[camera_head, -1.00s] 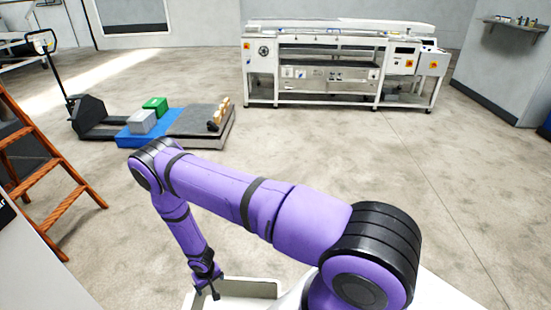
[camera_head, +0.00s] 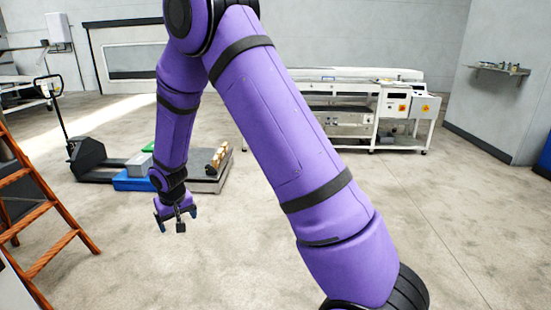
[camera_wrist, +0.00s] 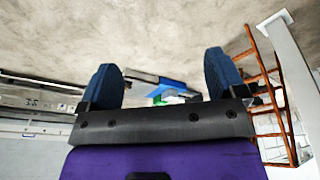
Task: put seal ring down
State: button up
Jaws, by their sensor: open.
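My gripper (camera_head: 176,215) hangs from the purple arm over the bare floor, in front of the low pallet in the head view. In the wrist view its two blue fingers (camera_wrist: 163,78) stand wide apart with nothing between them. I cannot make out a seal ring in either current view.
A pallet jack (camera_head: 88,155) bears a blue box (camera_head: 133,184) and a dark grey platform (camera_head: 210,185) with tan objects on it. An orange ladder (camera_head: 45,205) stands at left. A white machine (camera_head: 395,112) stands at the back, partly behind my arm. The floor at right is clear.

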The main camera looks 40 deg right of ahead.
jog(key=s+d+r+t, duration=0.1)
jog(key=s+d+r, duration=0.1)
jog(key=s+r, duration=0.7)
jog(key=s+d+r, duration=0.2)
jog(key=s+r, duration=0.4)
jog(key=r, duration=0.8)
jog(key=s+d+r, duration=0.1)
jog(key=s+r, duration=0.2)
jog(key=s, duration=0.7)
jog(key=s+d+r+t, duration=0.1)
jog(key=s+r, duration=0.3)
jog(key=s, duration=0.7)
jog(key=shift+s+n+y, duration=0.2)
jog(key=shift+n+y, duration=0.1)
jog(key=shift+n, duration=0.1)
